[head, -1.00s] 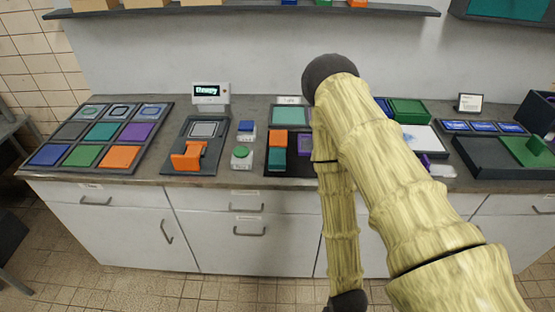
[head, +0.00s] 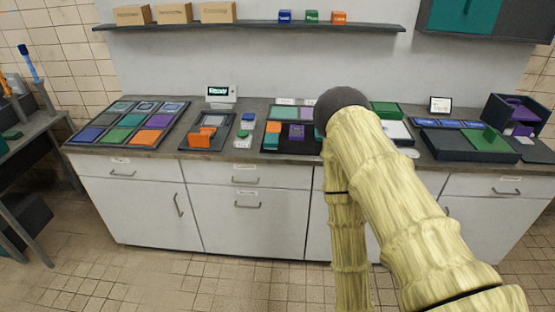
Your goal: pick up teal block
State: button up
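A teal block (head: 271,143) lies in the black tray (head: 301,153) near the middle of the counter. It is just in front of an orange block (head: 273,127) in the same tray. A purple square (head: 297,131) is to their right. A flat teal square (head: 131,120) also shows in the tile tray at the left of the counter. My arm crosses the right middle of the view and hides part of the counter. My gripper is not in view.
An orange-handled device (head: 202,138) and small buttons (head: 243,143) stand left of the black tray. A dark tray (head: 465,146) and dark bin (head: 516,114) are at the right. A shelf (head: 250,27) hangs above. Tiled floor is open in front of the cabinets.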

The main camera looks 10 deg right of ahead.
aim_at(271, 141)
jog(key=u, duration=1)
jog(key=i, duration=1.3)
jog(key=z, duration=0.7)
